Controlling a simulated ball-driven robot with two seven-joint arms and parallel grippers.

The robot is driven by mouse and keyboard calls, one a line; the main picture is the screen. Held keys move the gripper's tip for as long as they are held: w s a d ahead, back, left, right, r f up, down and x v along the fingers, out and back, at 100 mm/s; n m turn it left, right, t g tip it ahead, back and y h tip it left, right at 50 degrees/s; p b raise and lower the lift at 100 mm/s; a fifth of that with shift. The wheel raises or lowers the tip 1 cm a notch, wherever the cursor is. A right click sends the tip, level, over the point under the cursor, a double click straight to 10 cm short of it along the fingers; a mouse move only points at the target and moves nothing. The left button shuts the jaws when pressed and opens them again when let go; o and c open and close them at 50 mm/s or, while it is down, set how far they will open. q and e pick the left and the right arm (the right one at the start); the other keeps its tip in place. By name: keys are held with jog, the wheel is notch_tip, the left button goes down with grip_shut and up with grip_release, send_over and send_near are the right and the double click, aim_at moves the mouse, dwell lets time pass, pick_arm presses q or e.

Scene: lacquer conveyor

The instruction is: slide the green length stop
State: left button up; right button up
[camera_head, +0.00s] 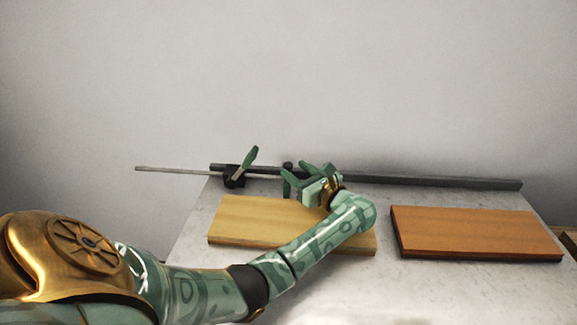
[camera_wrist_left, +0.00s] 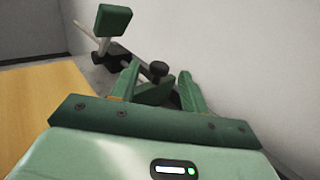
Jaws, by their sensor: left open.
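My left gripper (camera_head: 302,178) is at the back rail, with its jaws open and pointing away from me. In the left wrist view its two green fingers (camera_wrist_left: 158,86) stand on either side of a green wedge-shaped piece (camera_wrist_left: 153,95) with a black knob (camera_wrist_left: 159,70), which looks like the length stop. The knob (camera_head: 287,166) also shows just above the gripper in the head view. I cannot tell whether the fingers touch the piece. To the left, a green paddle (camera_head: 250,157) rises tilted from a black block (camera_head: 233,180); the paddle also shows in the wrist view (camera_wrist_left: 113,20). My right gripper is out of view.
A dark rail (camera_head: 430,181) runs along the back of the grey table (camera_head: 196,240), and a thin rod (camera_head: 170,170) juts out left. A pale yellow board (camera_head: 240,222) lies under my left forearm. An orange-brown board (camera_head: 475,232) lies to the right. A plain wall stands behind.

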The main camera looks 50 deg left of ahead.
aim_at(291, 166)
pick_arm(q)
jog(key=a, duration=0.4)
jog(key=shift+w+a, duration=0.15)
